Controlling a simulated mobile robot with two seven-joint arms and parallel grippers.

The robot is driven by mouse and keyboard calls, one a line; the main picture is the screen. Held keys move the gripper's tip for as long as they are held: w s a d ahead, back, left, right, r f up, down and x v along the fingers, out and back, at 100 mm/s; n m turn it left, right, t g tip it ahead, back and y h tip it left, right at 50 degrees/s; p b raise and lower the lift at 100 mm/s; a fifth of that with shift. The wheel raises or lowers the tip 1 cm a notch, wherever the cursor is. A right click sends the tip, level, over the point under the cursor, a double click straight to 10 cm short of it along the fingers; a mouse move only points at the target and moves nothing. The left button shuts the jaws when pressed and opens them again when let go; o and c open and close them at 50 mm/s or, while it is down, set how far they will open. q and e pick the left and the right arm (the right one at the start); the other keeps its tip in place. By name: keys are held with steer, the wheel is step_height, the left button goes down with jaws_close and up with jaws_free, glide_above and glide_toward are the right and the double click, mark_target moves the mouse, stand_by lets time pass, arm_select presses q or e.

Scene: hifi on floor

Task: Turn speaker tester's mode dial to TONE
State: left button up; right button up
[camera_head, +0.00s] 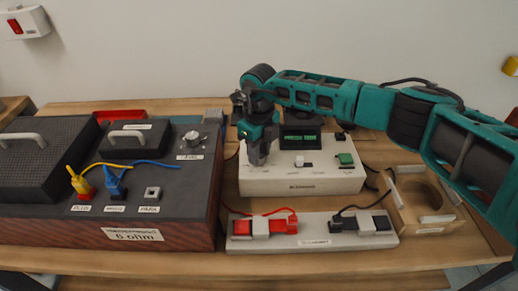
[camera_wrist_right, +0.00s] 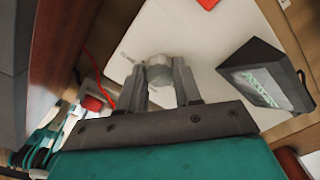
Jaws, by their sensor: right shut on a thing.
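The speaker tester is a white box (camera_head: 300,182) on the wooden bench, with a dark display (camera_head: 300,137) showing green text at its back. In the head view my right gripper (camera_head: 258,160) points down at the left part of the tester's top and hides the dial there. In the right wrist view the pale round dial (camera_wrist_right: 159,71) sits between my right gripper's fingers (camera_wrist_right: 164,92), which are shut on it. The dial's labels and pointer setting are too small or hidden to read. My left gripper is not in view.
A dark amplifier-like box (camera_head: 150,215) with yellow and blue plugs stands left. A grey strip (camera_head: 310,241) with red and black clips lies in front of the tester. A wooden holder with a round hole (camera_head: 420,203) is at right. A green switch (camera_head: 345,158) is on the tester.

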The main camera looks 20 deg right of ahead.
steer(key=m+p, duration=0.1)
steer(key=m, duration=0.4)
steer(key=shift+r+m, duration=0.1)
steer(key=shift+m, duration=0.2)
steer(key=m+p, duration=0.2)
steer(key=m, duration=0.2)
steer(key=shift+m, duration=0.4)
steer(key=o, duration=1)
steer(key=shift+o, duration=0.2)
step_height(320, 180, up, 13)
